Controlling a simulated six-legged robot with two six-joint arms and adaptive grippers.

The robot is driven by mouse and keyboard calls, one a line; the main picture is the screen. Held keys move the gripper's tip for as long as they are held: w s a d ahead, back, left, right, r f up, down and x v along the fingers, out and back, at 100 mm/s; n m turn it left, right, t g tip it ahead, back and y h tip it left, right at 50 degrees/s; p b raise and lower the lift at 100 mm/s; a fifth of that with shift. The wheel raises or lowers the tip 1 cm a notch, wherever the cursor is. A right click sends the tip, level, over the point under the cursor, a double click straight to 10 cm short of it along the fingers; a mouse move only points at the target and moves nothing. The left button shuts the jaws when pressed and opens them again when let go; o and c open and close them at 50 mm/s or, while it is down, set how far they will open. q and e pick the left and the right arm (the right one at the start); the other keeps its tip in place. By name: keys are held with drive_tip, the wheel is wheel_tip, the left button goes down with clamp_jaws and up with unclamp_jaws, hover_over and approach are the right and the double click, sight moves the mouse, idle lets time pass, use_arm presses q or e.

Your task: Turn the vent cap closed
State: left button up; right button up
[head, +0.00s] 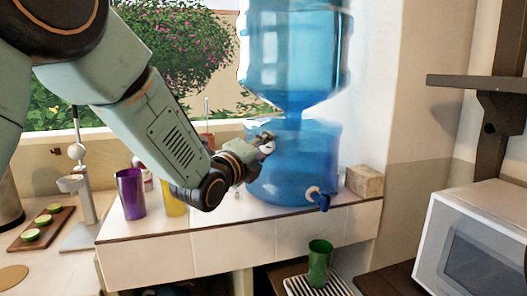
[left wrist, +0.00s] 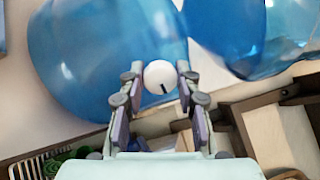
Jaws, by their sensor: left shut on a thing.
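The vent cap (left wrist: 159,76) is a small white round knob with a dark mark on its face, on the blue water dispenser (head: 292,172). In the head view the cap (head: 267,147) shows as a small white spot at the upper left of the dispenser's lower tank. My left gripper (head: 262,146) reaches in from the left to the cap. In the left wrist view the left gripper's fingers (left wrist: 158,82) stand on either side of the cap, shut on it. The right gripper is out of view.
A large blue bottle (head: 293,50) stands upside down on the dispenser. A purple cup (head: 130,194) and a yellow cup (head: 173,203) stand on the ledge below my arm. A stone block (head: 364,182) is at right, and a green cup (head: 319,262) stands on a rack below the tap (head: 318,199).

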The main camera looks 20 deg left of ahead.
use_arm(q)
drive_tip(key=shift+f, duration=0.25)
drive_tip(key=o, duration=1.1)
drive_tip(key=shift+s+r, duration=0.15)
drive_tip(key=shift+o, duration=0.3)
drive_tip(key=v, duration=1.2)
